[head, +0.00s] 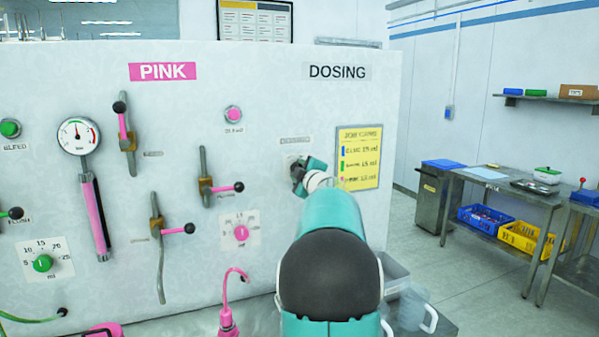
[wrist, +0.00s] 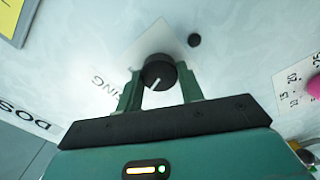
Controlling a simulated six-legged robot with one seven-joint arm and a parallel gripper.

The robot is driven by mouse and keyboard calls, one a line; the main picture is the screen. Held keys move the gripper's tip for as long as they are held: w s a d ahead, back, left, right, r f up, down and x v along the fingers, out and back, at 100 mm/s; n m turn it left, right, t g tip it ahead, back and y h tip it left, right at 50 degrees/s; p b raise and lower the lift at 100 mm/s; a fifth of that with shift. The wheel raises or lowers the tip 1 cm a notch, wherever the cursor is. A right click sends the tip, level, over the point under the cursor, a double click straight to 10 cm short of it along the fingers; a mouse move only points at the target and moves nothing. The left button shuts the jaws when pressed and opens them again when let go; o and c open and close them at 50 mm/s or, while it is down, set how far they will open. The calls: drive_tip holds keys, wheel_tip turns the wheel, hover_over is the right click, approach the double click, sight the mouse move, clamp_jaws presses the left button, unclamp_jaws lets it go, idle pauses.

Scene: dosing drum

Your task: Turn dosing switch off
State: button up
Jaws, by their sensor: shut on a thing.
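The dosing switch (wrist: 158,70) is a round black knob with a white pointer line, on a white plate on the panel under the DOSING sign (head: 337,71). In the wrist view the knob sits between the two green fingers of my gripper (wrist: 160,84), which is shut on it. The pointer line slants down and to the left in that view. In the head view my gripper (head: 305,178) is at the panel, and my arm and gripper hide most of the switch and its plate.
A yellow notice (head: 359,158) is right of my gripper. To the left are the pink dial (head: 241,233), a lever valve (head: 206,180) with a pink handle and a pink button (head: 233,115). A steel table (head: 480,178) with trays stands far right.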

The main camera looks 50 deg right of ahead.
drive_tip(key=shift+n, duration=1.1)
drive_tip(key=o, duration=1)
drive_tip(key=v, duration=1.3)
drive_tip(key=shift+s+a+f, duration=0.1)
drive_tip(key=shift+s+a, duration=0.05)
drive_tip(key=shift+s, duration=0.2)
drive_tip(key=shift+a, duration=0.1)
